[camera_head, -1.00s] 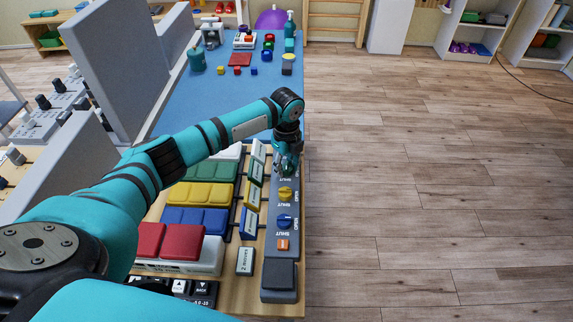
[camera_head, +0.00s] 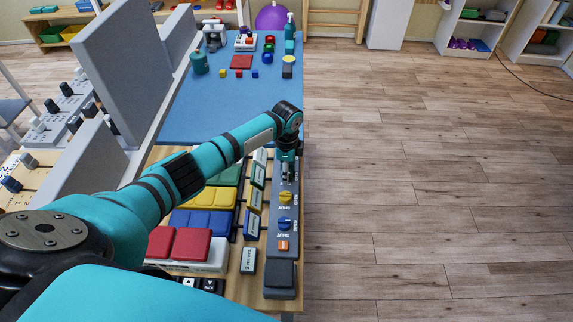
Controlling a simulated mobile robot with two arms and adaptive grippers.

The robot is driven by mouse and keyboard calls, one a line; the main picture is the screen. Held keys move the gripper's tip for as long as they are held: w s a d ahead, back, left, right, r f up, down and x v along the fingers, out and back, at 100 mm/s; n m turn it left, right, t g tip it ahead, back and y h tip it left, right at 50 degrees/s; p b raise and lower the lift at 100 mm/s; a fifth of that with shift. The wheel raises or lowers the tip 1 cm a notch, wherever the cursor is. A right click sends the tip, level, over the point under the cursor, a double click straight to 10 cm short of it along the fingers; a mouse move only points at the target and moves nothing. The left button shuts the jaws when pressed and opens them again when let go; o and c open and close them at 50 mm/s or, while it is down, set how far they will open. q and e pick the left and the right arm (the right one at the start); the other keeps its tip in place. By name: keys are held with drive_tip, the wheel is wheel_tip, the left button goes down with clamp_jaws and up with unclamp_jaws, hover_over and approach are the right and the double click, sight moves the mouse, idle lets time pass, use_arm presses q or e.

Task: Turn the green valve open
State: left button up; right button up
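My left gripper (camera_head: 287,168) points down over the far part of the grey valve panel (camera_head: 280,272), at the right edge of the bench. The green valve cannot be made out; the gripper covers the panel beyond the yellow valve (camera_head: 286,197). Whether the fingers are open, shut or touching a valve is too small to tell. The yellow valve and the blue valve (camera_head: 284,223) show nearer on the same panel, with SHUT and OPEN lettering beside them. My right gripper is not in view.
Left of the panel stand upright label cards (camera_head: 251,225) and rows of yellow pads (camera_head: 210,198), blue pads (camera_head: 202,219) and red pads (camera_head: 180,242). A grey partition (camera_head: 128,70) rises further left. The wooden floor (camera_head: 430,200) right of the bench is clear.

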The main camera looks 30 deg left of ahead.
use_arm(q)
drive_tip(key=n+p, duration=0.1)
drive_tip(key=n, duration=0.1)
drive_tip(key=n+p, duration=0.2)
drive_tip(key=n, duration=0.1)
drive_tip(key=shift+r+n, duration=0.2)
drive_tip(key=shift+n, duration=0.1)
drive_tip(key=shift+w+n+p, duration=0.1)
drive_tip(key=shift+n+p, duration=0.95)
drive_tip(key=shift+n, duration=1.05)
drive_tip(key=shift+f, duration=0.1)
drive_tip(key=o, duration=1.2)
drive_tip(key=shift+c, duration=0.2)
drive_tip(key=shift+r, duration=0.2)
wheel_tip(320, 180, up, 12)
drive_tip(key=shift+f, duration=0.2)
